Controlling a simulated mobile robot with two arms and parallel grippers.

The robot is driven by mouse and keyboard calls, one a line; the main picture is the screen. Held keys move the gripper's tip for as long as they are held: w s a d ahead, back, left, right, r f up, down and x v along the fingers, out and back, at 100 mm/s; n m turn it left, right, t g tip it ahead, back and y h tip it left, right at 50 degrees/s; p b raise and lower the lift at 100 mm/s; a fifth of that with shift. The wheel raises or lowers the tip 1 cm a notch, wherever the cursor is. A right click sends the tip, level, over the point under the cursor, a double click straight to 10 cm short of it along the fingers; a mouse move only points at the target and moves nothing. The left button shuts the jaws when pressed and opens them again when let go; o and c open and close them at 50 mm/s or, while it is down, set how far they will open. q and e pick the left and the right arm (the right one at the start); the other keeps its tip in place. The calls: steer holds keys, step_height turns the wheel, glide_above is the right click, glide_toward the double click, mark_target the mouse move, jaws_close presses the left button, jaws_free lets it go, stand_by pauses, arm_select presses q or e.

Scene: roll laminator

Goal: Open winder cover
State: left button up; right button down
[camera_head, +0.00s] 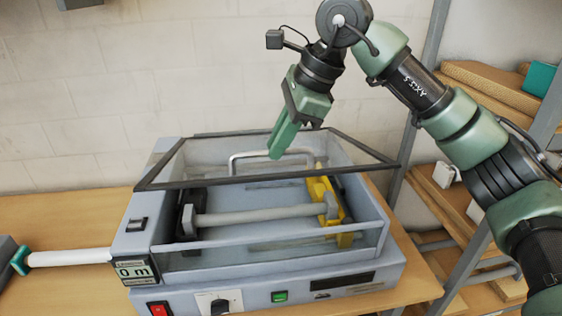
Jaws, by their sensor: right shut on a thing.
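The winder cover is a clear panel in a dark frame (360,148) on top of the grey laminator (345,275). Its front bar stands apart from the box's front edge, so the cover looks partly raised, with its back edge at the rear of the box. A pale grey bar handle (240,158) is on the cover. My right gripper (275,153) reaches down from above and is shut on the handle near its middle. The fingers hide part of the handle. My left gripper is not in view.
Inside the box, a grey roller (260,215) sits between a black holder (188,214) and a yellow holder (328,204). A white roll with a green end (70,258) lies at left. A shelf rack (470,235) stands at right, behind my right arm.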

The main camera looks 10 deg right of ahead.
steer(key=w+r+p, duration=0.7)
steer(key=w+r, duration=0.1)
steer(key=r, duration=0.3)
steer(key=shift+r, duration=0.2)
steer(key=shift+d, duration=0.15)
